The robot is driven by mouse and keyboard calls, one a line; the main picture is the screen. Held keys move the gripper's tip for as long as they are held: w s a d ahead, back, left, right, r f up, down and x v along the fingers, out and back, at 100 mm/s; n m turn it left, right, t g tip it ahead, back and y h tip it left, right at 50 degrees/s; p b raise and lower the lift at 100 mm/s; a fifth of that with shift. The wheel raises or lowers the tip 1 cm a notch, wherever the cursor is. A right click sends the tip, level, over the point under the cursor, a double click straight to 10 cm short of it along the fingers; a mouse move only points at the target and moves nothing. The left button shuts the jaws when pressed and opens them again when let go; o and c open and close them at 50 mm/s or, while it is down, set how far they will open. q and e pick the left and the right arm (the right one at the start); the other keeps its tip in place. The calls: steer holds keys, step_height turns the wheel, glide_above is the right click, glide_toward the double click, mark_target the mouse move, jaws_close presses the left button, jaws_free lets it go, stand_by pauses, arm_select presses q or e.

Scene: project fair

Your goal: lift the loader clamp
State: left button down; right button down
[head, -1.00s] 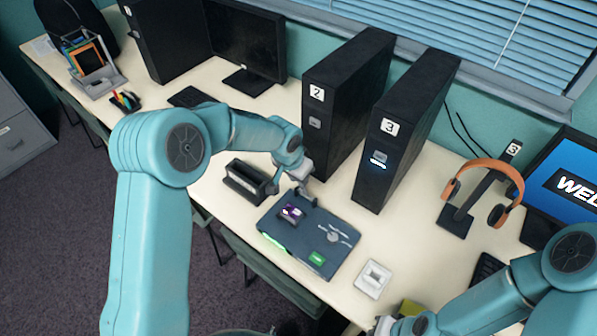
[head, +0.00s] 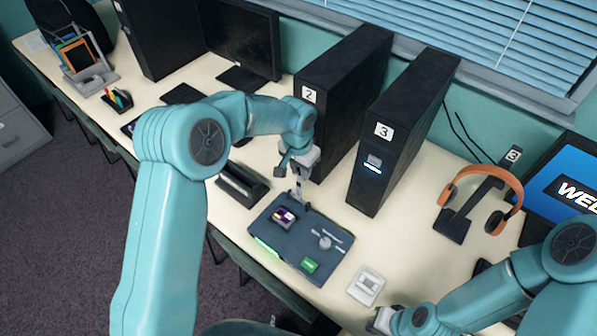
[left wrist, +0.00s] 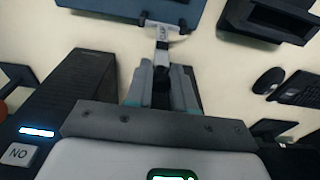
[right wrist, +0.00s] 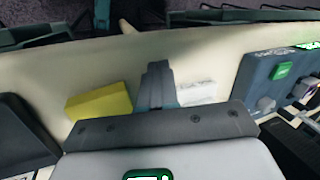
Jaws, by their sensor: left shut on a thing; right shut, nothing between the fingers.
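The loader is a flat slate-blue unit (head: 285,248) on the table, with a purple chip (head: 284,216), a round grey knob (head: 325,242) and a green button (head: 309,265). My left gripper (head: 298,197) is shut on the clamp at the loader's back edge. In the left wrist view the clamp (left wrist: 165,29) shows as a light grey piece at the fingertips, beside the loader's edge (left wrist: 110,8). The fingers hide part of the clamp, and its exact tilt is unclear. My right gripper (head: 382,320) is shut and empty, low over the front of the table.
Black towers numbered 2 (head: 340,90) and 3 (head: 400,130) stand close behind the loader. A dark slotted holder (head: 243,185) lies to its left, a white box (head: 366,286) to its right. A yellow block (right wrist: 100,103) is near my right gripper. Headphones (head: 480,195) hang further right.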

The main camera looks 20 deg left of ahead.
arm_select(q)
steer(key=shift+w+d, duration=0.2)
steer(key=shift+w, duration=0.25)
arm_select(e)
steer(key=shift+f, duration=0.2)
arm_select(q)
steer(key=shift+w, duration=0.1)
arm_select(e)
steer(key=shift+s, duration=0.1)
arm_select(q)
steer(key=c, duration=1.1)
jaws_free()
steer(key=shift+o, duration=0.2)
steer(key=shift+a+r, duration=0.1)
steer(key=shift+r, duration=0.4)
arm_select(e)
steer(key=shift+r, duration=0.3)
arm_select(q)
step_height(320, 180, up, 15)
steer(key=s+p, duration=0.1)
steer(key=p, duration=0.6)
steer(key=shift+s+a+r, duration=0.15)
steer(key=shift+s+a, duration=0.05)
steer(key=shift+s, duration=0.2)
arm_select(e)
step_height(320, 180, up, 7)
